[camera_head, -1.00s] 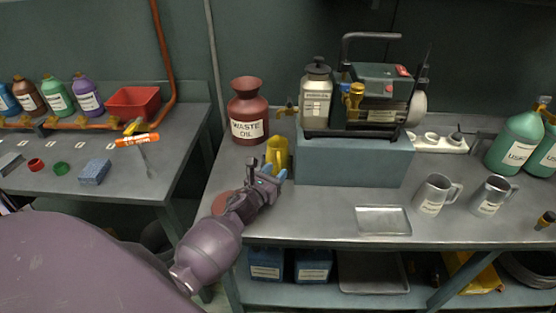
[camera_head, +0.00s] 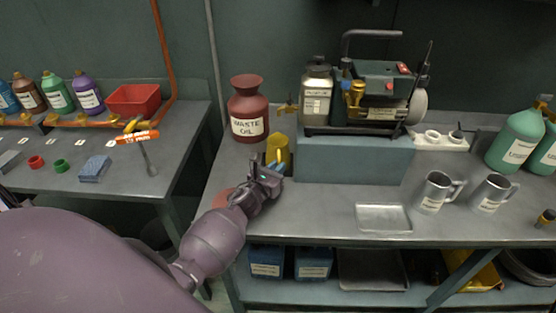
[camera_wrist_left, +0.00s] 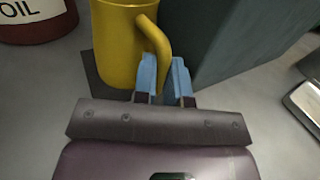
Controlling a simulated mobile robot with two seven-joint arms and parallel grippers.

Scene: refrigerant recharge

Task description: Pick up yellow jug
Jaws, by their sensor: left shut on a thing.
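The yellow jug (camera_head: 277,150) stands on the right workbench, between the waste oil jar and the grey-blue block under the machine. In the left wrist view the yellow jug (camera_wrist_left: 120,45) is upright, with its handle toward my gripper. My left gripper (camera_head: 271,172) is at the jug's near side. In the left wrist view its blue fingers (camera_wrist_left: 165,75) are on either side of the lower handle and shut on it. The gripper hides part of the jug in the head view. My right gripper is not in view.
The red waste oil jar (camera_head: 248,110) stands just behind and left of the jug. The grey-blue block (camera_head: 352,160) is close on its right. A metal tray (camera_head: 383,218) and two steel mugs (camera_head: 436,192) are farther right. The bench front is clear.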

